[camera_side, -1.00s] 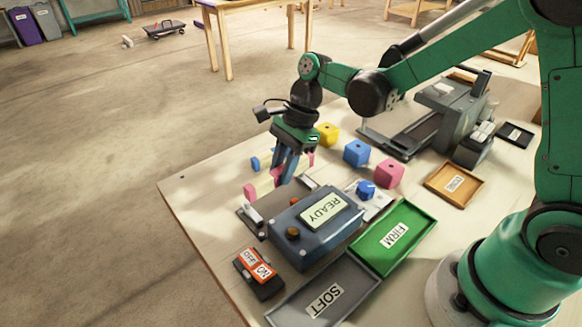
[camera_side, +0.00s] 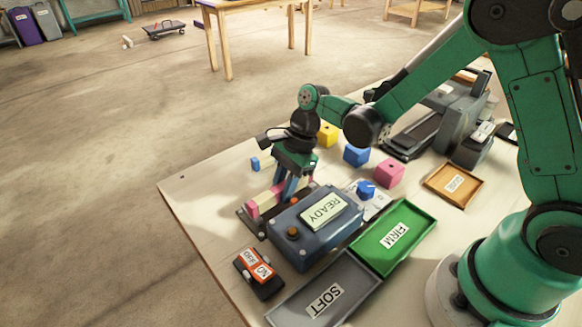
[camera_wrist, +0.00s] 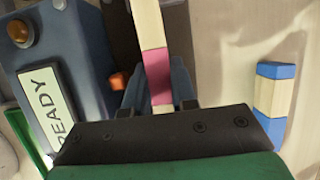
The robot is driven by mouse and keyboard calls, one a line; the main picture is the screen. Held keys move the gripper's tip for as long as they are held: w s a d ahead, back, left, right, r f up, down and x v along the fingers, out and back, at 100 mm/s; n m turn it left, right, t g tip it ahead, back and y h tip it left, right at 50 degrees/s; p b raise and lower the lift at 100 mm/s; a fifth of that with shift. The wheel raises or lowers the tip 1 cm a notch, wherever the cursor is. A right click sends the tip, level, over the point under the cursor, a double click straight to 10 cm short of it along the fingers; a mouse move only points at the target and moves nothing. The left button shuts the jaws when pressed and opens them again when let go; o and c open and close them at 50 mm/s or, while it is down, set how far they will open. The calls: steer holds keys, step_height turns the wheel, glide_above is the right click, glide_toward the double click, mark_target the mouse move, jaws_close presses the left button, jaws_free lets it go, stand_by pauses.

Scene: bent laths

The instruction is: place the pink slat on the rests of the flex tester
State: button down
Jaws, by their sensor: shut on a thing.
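The pink slat (camera_side: 266,201), cream with pink bands, is held level behind the flex tester (camera_side: 310,227), a blue-grey box whose screen reads READY. My gripper (camera_side: 290,187) is shut on the slat near its middle pink band. In the wrist view the slat (camera_wrist: 156,62) runs up between the fingers (camera_wrist: 157,90), beside the tester (camera_wrist: 65,60). The slat is low over the tester's dark base plate (camera_side: 247,222). The rests are mostly hidden, and I cannot tell if the slat touches them.
A blue-and-cream piece (camera_wrist: 270,100) lies right of my gripper in the wrist view. Yellow (camera_side: 328,134), blue (camera_side: 356,153) and pink (camera_side: 389,173) blocks stand behind. The SOFT tray (camera_side: 325,297), FIRM tray (camera_side: 396,237) and orange-black switch box (camera_side: 258,272) are in front.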

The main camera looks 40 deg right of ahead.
steer(key=c, duration=1)
jaws_free()
steer(key=shift+f, duration=0.1)
steer(key=shift+r, duration=0.4)
steer(key=v, duration=1.2)
steer(key=s+d+n+t+h, duration=0.1)
steer(key=s+n+t, duration=0.1)
steer(key=n, duration=0.4)
steer(key=s+d+n+t+h, duration=0.1)
steer(key=s+n+t+h, duration=0.1)
steer(key=n, duration=0.4)
steer(key=s+d+r+n+t+h, duration=0.1)
steer(key=s+n+t, duration=0.2)
steer(key=n, duration=0.3)
steer(key=shift+s+h, duration=0.3)
steer(key=shift+s, duration=0.1)
